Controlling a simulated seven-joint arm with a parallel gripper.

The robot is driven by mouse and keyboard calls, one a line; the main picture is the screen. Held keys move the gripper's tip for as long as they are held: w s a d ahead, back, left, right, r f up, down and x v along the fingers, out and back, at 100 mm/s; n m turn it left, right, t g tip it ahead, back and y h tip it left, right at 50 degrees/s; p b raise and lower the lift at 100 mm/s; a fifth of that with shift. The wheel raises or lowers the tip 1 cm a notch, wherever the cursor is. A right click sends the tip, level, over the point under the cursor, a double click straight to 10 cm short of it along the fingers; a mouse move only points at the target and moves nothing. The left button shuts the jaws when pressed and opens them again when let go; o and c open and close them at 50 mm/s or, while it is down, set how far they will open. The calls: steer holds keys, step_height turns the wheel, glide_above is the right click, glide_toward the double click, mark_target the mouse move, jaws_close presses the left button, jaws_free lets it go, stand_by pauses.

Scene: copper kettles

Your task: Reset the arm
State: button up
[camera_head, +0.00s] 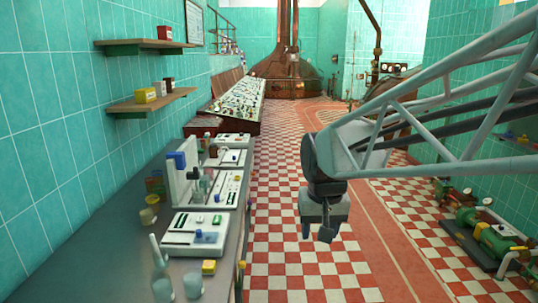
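My gripper (317,234) hangs from the end of my lattice arm, right of the workbench and above the checkered floor. It points downward. Its two dark fingers stand apart with a gap between them, and no object shows between them. My arm reaches in from the right edge of the view. The workbench (118,268) runs along the left wall, clear of the gripper.
The bench bears white instrument panels (195,232), a yellow block (209,267) and glassware (162,288). Shelves (150,102) hang on the left wall. A green pump (495,240) sits on the right floor. A copper kettle (287,70) stands far back. Floor below the gripper is free.

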steer(key=s+d+f, duration=0.2)
steer(key=s+d, duration=0.2)
steer(key=s, duration=0.5)
steer(key=s+d+f, duration=0.2)
steer(key=s+d, duration=0.1)
steer(key=s, duration=0.7)
steer(key=shift+d+f+m+t, duration=0.25)
steer(key=shift+d+m+t, duration=0.05)
steer(key=shift+d+t, duration=0.1)
